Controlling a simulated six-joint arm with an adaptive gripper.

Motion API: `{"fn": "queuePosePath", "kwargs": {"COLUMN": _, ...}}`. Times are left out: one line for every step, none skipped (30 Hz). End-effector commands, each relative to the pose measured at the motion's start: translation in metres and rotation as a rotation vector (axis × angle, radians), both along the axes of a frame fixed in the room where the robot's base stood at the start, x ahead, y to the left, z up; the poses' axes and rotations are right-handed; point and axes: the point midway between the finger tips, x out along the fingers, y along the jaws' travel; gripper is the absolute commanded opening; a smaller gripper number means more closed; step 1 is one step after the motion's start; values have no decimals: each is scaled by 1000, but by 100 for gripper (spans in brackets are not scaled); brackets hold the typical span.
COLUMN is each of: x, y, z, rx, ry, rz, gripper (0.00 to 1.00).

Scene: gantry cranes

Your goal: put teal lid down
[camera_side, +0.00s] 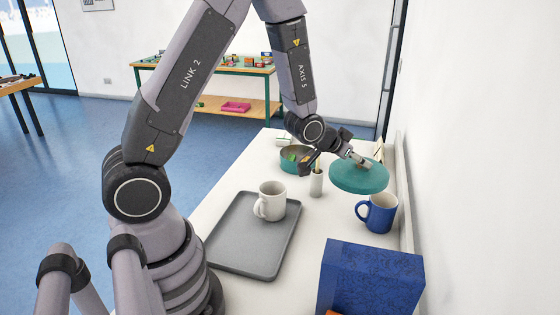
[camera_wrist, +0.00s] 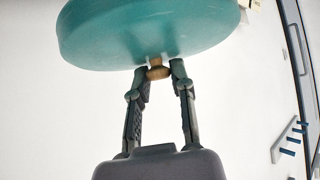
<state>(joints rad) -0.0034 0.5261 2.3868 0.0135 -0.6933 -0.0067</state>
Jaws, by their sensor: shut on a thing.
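The teal lid (camera_side: 358,178) is a round disc near the wall side of the white table, behind the blue mug. My gripper (camera_side: 357,158) is shut on the lid's small tan knob (camera_wrist: 158,73). In the wrist view the lid (camera_wrist: 150,32) fills the top of the picture, with the fingertips (camera_wrist: 159,72) on either side of the knob. The lid looks tilted in the side view. I cannot tell whether its rim touches the table. A teal pot (camera_side: 284,161) stands open to the left, with colourful things inside, partly hidden by my wrist.
A blue mug (camera_side: 380,214) stands just in front of the lid. A white holder (camera_side: 316,185) is left of it. A grey tray (camera_side: 235,245) carries a white mug (camera_side: 270,199). A blue box (camera_side: 370,280) is at the front. The wall (camera_side: 470,150) bounds the right side.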

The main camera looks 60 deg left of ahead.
Motion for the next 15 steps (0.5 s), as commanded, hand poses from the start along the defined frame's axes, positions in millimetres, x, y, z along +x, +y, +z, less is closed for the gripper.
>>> {"fn": "queuePosePath", "kwargs": {"x": -8, "y": -1, "z": 7, "rx": 0, "ry": -2, "rz": 5, "gripper": 0}}
{"fn": "queuePosePath", "kwargs": {"x": -14, "y": 0, "z": 10, "rx": 0, "ry": -2, "rz": 7, "gripper": 0}}
{"fn": "queuePosePath", "kwargs": {"x": -22, "y": 0, "z": 14, "rx": 0, "ry": -1, "rz": 9, "gripper": 0}}
{"fn": "queuePosePath", "kwargs": {"x": -26, "y": 0, "z": 16, "rx": 0, "ry": -1, "rz": 9, "gripper": 0}}
{"fn": "queuePosePath", "kwargs": {"x": -30, "y": 0, "z": 17, "rx": 1, "ry": 0, "rz": 8, "gripper": 0}}
{"fn": "queuePosePath", "kwargs": {"x": -33, "y": 0, "z": 18, "rx": 1, "ry": 0, "rz": 8, "gripper": 0}}
{"fn": "queuePosePath", "kwargs": {"x": -34, "y": 0, "z": 19, "rx": 1, "ry": 0, "rz": 8, "gripper": 0}}
{"fn": "queuePosePath", "kwargs": {"x": -35, "y": 0, "z": 19, "rx": 1, "ry": 0, "rz": 8, "gripper": 0}}
{"fn": "queuePosePath", "kwargs": {"x": -35, "y": 0, "z": 19, "rx": 1, "ry": 1, "rz": 8, "gripper": 0}}
{"fn": "queuePosePath", "kwargs": {"x": -35, "y": 0, "z": 18, "rx": 2, "ry": 1, "rz": 7, "gripper": 0}}
{"fn": "queuePosePath", "kwargs": {"x": -35, "y": 0, "z": 18, "rx": 2, "ry": 1, "rz": 7, "gripper": 0}}
{"fn": "queuePosePath", "kwargs": {"x": -35, "y": 0, "z": 18, "rx": 2, "ry": 1, "rz": 7, "gripper": 0}}
{"fn": "queuePosePath", "kwargs": {"x": -35, "y": 0, "z": 18, "rx": 1, "ry": 1, "rz": 7, "gripper": 0}}
{"fn": "queuePosePath", "kwargs": {"x": -35, "y": 0, "z": 18, "rx": 1, "ry": 1, "rz": 7, "gripper": 0}}
{"fn": "queuePosePath", "kwargs": {"x": -35, "y": 0, "z": 18, "rx": 1, "ry": 1, "rz": 7, "gripper": 0}}
